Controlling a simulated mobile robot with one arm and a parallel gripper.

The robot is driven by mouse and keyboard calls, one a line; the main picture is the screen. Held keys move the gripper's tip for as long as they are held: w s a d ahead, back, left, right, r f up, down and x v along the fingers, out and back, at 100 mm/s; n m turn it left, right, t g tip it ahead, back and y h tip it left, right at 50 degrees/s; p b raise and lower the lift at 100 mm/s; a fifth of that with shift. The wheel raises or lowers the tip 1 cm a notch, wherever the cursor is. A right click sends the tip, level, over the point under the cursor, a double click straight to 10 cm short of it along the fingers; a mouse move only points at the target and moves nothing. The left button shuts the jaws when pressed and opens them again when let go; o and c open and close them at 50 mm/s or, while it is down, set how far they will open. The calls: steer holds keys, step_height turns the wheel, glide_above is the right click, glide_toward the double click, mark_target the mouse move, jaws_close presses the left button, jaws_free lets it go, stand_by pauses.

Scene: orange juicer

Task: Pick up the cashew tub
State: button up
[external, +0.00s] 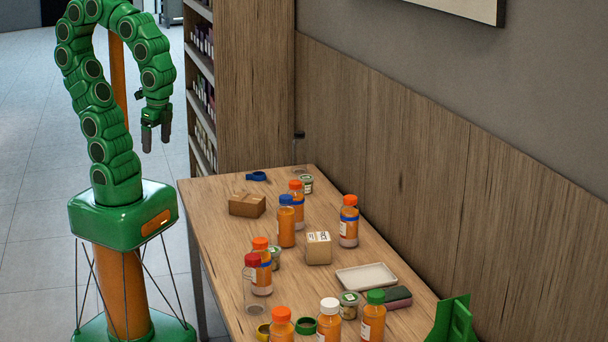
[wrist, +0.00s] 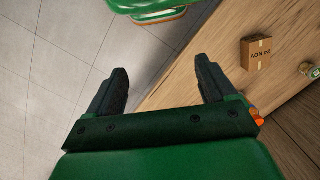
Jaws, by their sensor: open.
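Small clear tubs with pale green-and-white lids stand on the table. One is at the far end (external: 306,184), one is mid-table behind a bottle (external: 275,256), and one is near the front (external: 349,305). Their labels are too small to read, so I cannot tell which is the cashew tub. A tub also shows at the right edge of the wrist view (wrist: 311,71). My gripper (external: 157,140) is open and empty, hanging down beyond the table's left edge. In the wrist view my gripper (wrist: 162,77) has nothing between its fingers.
Several juice bottles crowd the wooden table (external: 222,234). A brown carton (external: 247,205), a tan box (external: 318,249), a white tray (external: 366,277) and a green bracket (external: 452,322) also stand there. A blue ring (external: 257,176) lies far back. A wall borders the right; shelves stand behind.

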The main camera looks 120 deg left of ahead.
steer(key=w+a+f+m+t+y, duration=0.1)
steer(key=w+a+f+t, duration=0.15)
steer(key=w, duration=1.15)
steer(key=w+a+f+t+y, duration=0.1)
steer(key=w+a+f+t, duration=0.2)
steer(key=w, duration=1.1)
steer(key=w+a+f+m+t, duration=0.1)
steer(key=w+a+t, duration=0.25)
steer(key=w, duration=1.05)
steer(key=m+t+h, duration=0.3)
steer(key=m+h, duration=0.2)
steer(key=h, duration=0.4)
glide_toward(346, 293)
steer(key=w, duration=0.2)
steer(key=w+d, duration=0.1)
steer(key=shift+w+f, duration=0.2)
steer(key=shift+f, duration=0.2)
steer(key=shift+w+d+f, duration=0.1)
steer(key=shift+d+f, duration=0.35)
steer(key=shift+d, duration=0.15)
steer(key=shift+x, duration=1.35)
steer(key=x, duration=0.3)
steer(key=shift+d+f, duration=0.1)
steer(key=shift+f, duration=0.1)
steer(key=shift+w+d+f, duration=0.3)
steer(key=shift+w+d, duration=0.05)
steer(key=shift+w, duration=0.2)
steer(key=c, duration=1)
